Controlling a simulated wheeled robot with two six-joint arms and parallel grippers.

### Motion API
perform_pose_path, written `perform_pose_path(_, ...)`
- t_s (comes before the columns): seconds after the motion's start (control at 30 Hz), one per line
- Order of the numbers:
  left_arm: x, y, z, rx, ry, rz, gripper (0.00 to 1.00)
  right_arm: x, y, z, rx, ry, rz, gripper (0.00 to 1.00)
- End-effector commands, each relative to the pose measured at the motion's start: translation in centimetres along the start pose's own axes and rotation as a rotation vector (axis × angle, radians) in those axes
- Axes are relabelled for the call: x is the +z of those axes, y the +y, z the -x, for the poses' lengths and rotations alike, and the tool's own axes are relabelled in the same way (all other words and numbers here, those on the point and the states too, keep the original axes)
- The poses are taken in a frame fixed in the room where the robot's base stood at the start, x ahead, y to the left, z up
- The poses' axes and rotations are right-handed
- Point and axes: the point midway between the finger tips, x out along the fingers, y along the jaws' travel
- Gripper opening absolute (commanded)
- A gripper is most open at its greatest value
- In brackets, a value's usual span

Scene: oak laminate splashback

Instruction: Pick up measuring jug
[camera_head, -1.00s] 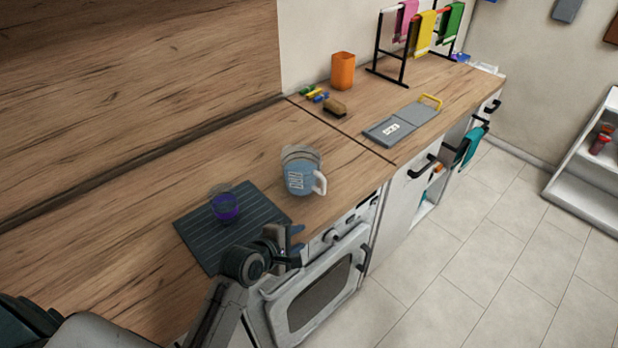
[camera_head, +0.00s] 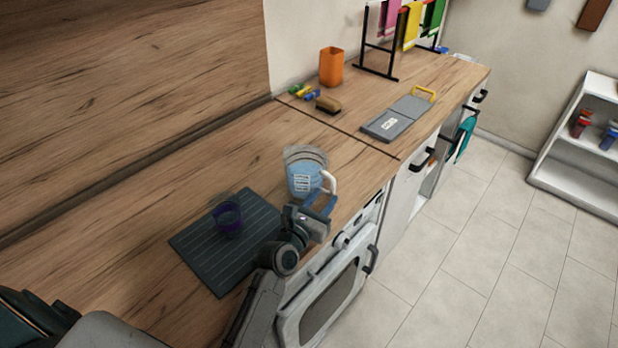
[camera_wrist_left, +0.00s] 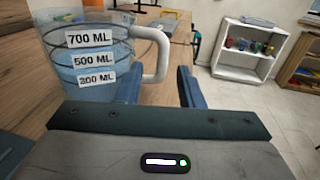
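The measuring jug (camera_head: 303,178) is clear with a blue lower part, volume labels and a white handle (camera_head: 329,184). It stands upright on the wooden counter, right of a dark ribbed mat (camera_head: 222,262). In the left wrist view the jug (camera_wrist_left: 88,62) fills the upper left, with its labels facing me. My left gripper (camera_head: 323,207) is at the handle side of the jug. In the left wrist view its two blue fingers (camera_wrist_left: 162,88) are apart, with the handle (camera_wrist_left: 160,55) lined up with the gap. I cannot tell whether the handle is between the fingertips or just beyond them.
A purple-filled glass (camera_head: 229,219) stands on the mat, left of my gripper. Further back are a brush (camera_head: 328,105), an orange cup (camera_head: 331,67), a grey board (camera_head: 394,122) and a towel rack (camera_head: 380,55). The oven (camera_head: 325,300) front lies below the counter edge.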

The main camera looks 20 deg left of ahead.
Motion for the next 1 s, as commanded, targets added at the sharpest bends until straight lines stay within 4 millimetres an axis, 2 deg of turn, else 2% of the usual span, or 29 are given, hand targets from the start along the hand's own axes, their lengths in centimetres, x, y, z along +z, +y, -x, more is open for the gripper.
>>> perform_pose_path(0.4, -0.1, -0.4, -5.0, 0.0, 0.0, -0.001, 0.34, -0.2, -1.3, 0.6, -0.014, 0.001, -0.006, 0.36)
perform_pose_path(0.7, -0.2, -0.4, -5.4, 0.0, 0.001, -0.002, 0.34, -0.2, -1.4, 0.6, -0.015, 0.001, -0.006, 0.36)
perform_pose_path(0.87, -0.2, -0.4, -5.4, 0.0, 0.001, -0.002, 0.03, -0.1, -1.0, 0.5, -0.011, 0.001, -0.005, 0.36)
perform_pose_path(1.0, -0.2, -0.4, -5.4, 0.0, 0.001, -0.002, 0.0, -0.1, -0.7, 0.5, -0.007, 0.001, -0.003, 0.36)
